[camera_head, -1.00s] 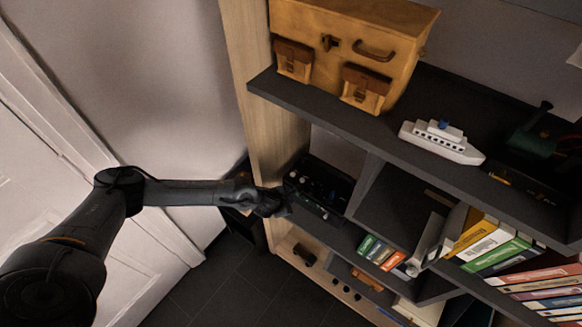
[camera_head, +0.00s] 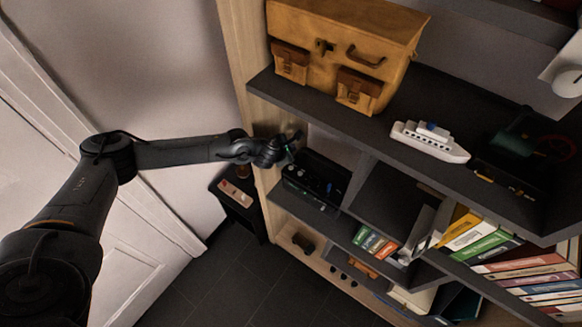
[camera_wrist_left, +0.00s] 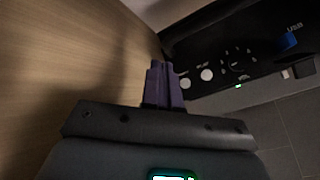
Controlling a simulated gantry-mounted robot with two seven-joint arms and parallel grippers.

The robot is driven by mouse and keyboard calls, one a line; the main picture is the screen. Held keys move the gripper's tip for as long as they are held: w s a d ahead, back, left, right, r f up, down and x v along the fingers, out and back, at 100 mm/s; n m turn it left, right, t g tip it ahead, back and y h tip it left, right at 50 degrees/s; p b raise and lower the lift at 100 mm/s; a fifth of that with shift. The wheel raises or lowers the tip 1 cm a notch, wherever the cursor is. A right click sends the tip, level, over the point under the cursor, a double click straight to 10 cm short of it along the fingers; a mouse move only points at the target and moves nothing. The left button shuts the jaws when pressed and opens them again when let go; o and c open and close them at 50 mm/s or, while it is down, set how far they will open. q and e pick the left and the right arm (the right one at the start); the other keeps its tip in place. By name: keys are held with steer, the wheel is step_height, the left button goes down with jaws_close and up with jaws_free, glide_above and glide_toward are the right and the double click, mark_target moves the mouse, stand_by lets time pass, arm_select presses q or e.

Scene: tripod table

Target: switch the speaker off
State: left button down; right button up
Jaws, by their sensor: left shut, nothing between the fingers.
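The speaker (camera_head: 318,186) is a black box with small knobs on its panel, standing in the left compartment of the dark shelf. In the left wrist view its black panel (camera_wrist_left: 255,62) shows two pale round buttons (camera_wrist_left: 207,75), a dial, a blue USB piece (camera_wrist_left: 288,42) and a lit green lamp (camera_wrist_left: 239,87). My left gripper (camera_head: 291,146) is shut and empty, at the upper left of the speaker under the upper shelf. Its fingers (camera_wrist_left: 164,72) show just left of the pale buttons; I cannot tell whether they touch the panel. My right gripper is not in view.
The wooden side wall (camera_wrist_left: 60,55) of the shelf is close on the left. The upper shelf board (camera_head: 330,122) lies above the gripper and carries a brown case (camera_head: 345,45) and a white toy ship (camera_head: 428,143). Books stand at the lower right.

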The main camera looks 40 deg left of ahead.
arm_select(q)
steer(key=shift+f, duration=0.1)
steer(key=b, duration=0.6)
glide_above(290, 170)
step_height(290, 170, down, 7)
steer(key=shift+f, duration=0.1)
steer(key=shift+f+b, duration=0.55)
steer(key=shift+f, duration=0.2)
steer(key=shift+f, duration=0.15)
stand_by(1.2)
steer(key=shift+f+b, duration=0.25)
steer(key=shift+b, duration=0.2)
steer(key=shift+f+b, duration=0.35)
steer(key=shift+f, duration=0.05)
stand_by(0.5)
steer(key=shift+r, duration=0.1)
stand_by(0.3)
steer(key=shift+r+p, duration=0.55)
steer(key=shift+r, duration=0.15)
steer(key=shift+r, duration=0.15)
